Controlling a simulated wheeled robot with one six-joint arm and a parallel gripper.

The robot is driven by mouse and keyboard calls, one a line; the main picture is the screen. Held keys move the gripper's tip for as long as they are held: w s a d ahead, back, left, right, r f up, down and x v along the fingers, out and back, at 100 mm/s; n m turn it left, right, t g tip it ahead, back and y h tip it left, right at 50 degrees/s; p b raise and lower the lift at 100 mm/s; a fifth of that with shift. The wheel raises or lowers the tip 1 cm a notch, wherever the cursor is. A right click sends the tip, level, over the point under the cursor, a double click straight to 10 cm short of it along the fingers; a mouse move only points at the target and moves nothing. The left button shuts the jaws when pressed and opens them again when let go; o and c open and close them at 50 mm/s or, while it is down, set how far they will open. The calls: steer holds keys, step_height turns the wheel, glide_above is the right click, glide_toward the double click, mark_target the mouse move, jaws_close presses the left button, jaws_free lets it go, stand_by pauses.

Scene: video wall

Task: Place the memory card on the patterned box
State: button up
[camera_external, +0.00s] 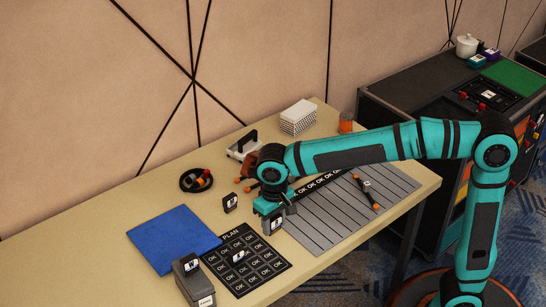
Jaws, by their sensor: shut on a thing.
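My gripper (272,213) points down over the table, at the left edge of the grey slatted mat. It is shut on a small dark card with a pale label, which looks like the memory card (274,226); the gripper partly hides it. I cannot tell whether the card touches the table. The patterned box (298,120), with a pale top and black-and-white sides, stands at the back of the table near the wall, behind and right of my gripper. Nothing shows on its top.
Similar cards stand on the table (230,203), on the black PLAN sheet (239,257) and on a grey box (194,284). A blue cloth (173,239), a black dish (196,181), a white handled case (241,146) and an orange cylinder (346,122) are around. The grey mat (335,220) holds a tool.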

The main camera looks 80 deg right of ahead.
steer(key=w+d+r+m, duration=0.2)
steer(key=w+d, duration=0.1)
steer(key=d, duration=0.7)
steer(key=w+d+r+m, duration=0.1)
steer(key=w+d+r, duration=0.15)
steer(key=d, duration=0.85)
steer(key=w+d+r+m, duration=0.15)
steer(key=w+d, duration=0.25)
steer(key=d, duration=0.6)
steer(key=m, duration=0.6)
glide_above(299, 109)
step_height(299, 109, down, 3)
steer(key=shift+f+n, duration=0.2)
steer(key=shift+n, duration=0.05)
steer(key=shift+a+f, duration=0.1)
steer(key=shift+f, duration=2.45)
steer(key=shift+f, duration=0.15)
steer(key=o, duration=1)
